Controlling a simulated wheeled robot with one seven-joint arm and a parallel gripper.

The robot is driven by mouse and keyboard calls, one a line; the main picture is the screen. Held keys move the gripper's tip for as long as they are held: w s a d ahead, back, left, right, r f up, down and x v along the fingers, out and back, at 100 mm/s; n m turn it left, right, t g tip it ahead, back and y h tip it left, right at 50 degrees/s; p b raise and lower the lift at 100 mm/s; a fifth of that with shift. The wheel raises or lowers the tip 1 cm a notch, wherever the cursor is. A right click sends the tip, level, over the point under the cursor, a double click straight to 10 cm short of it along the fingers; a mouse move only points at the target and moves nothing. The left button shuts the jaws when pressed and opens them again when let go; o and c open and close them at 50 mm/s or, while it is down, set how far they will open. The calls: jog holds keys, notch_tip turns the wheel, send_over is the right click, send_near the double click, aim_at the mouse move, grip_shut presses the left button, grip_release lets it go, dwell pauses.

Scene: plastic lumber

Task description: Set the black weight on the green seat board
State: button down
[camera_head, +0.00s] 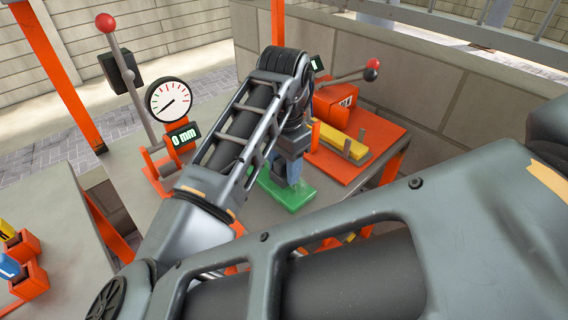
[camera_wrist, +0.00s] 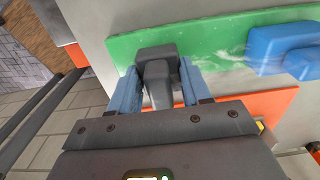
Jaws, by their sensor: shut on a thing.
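The green seat board (camera_head: 296,197) lies on the grey bench beneath my gripper (camera_head: 289,170), partly hidden by my arm. In the wrist view the green board (camera_wrist: 215,45) runs across the top. My gripper's blue fingers (camera_wrist: 158,82) are shut on the black weight (camera_wrist: 155,55), a dark block with a narrower handle part. The weight is over the near edge of the board in that view; I cannot tell whether it touches the board. In the head view the weight is not clearly visible.
A blue block (camera_wrist: 278,48) sits on the green board, right of the weight. A dial gauge (camera_head: 168,100) and a red-knobbed lever (camera_head: 130,85) stand at the left. An orange plate (camera_head: 335,166) with a yellow bar (camera_head: 342,143) is at the right. Orange bins (camera_head: 28,280) sit at lower left.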

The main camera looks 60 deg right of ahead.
jog(key=shift+f+b, duration=0.5)
jog(key=shift+f, duration=0.2)
grip_release()
dwell(0.6)
jog(key=shift+r+p, duration=3.1)
jog(key=shift+r, duration=0.45)
